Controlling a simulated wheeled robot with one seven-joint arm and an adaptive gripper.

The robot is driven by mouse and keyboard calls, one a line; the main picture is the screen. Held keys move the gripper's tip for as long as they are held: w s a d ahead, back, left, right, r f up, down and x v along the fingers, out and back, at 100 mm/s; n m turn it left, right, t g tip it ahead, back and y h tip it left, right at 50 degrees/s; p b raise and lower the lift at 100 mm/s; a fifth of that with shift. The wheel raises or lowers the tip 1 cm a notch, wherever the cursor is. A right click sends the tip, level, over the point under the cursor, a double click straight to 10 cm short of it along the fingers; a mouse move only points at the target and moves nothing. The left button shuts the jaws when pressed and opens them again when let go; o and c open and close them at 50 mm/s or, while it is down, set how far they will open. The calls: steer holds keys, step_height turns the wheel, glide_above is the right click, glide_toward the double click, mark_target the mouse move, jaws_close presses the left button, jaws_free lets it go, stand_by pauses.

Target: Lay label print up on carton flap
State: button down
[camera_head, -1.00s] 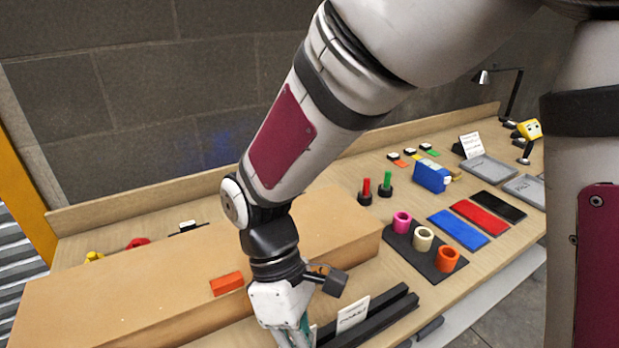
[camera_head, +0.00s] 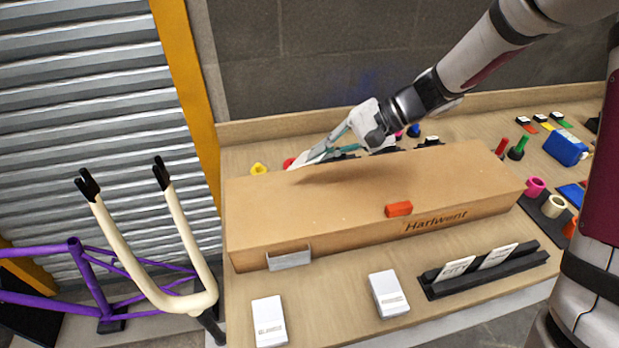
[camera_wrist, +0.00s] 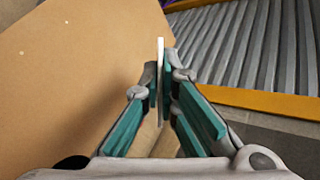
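My gripper (camera_head: 318,155) is over the far left part of the carton in the head view. In the wrist view my gripper (camera_wrist: 162,82) is shut on a thin white label (camera_wrist: 160,62), seen edge-on between the teal finger pads. In the head view the label (camera_head: 299,160) shows as a small pale piece at the fingertips. Its printed side cannot be made out. The closed brown carton (camera_head: 330,205) lies long across the bench, and its top also fills the left of the wrist view (camera_wrist: 75,70). The label appears just above the carton; contact cannot be told.
An orange block (camera_head: 398,209) sits on the carton's front edge. A grey bracket (camera_head: 289,259) is at its front face. A black rack (camera_head: 485,271) holds two white cards. Two white boxes (camera_head: 269,321) (camera_head: 388,294) lie in front. A cream fork on a purple frame (camera_head: 75,260) stands left.

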steer(key=shift+w+a, duration=0.1)
steer(key=shift+w, duration=0.2)
steer(key=shift+w+a+f, duration=0.1)
steer(key=shift+f, duration=0.3)
steer(key=shift+f+b, duration=1.9)
steer(key=shift+f, duration=1.7)
steer(key=c, duration=1.7)
jaws_free()
steer(key=v, duration=1.2)
steer(key=shift+s+f, duration=0.1)
steer(key=shift+s, duration=0.15)
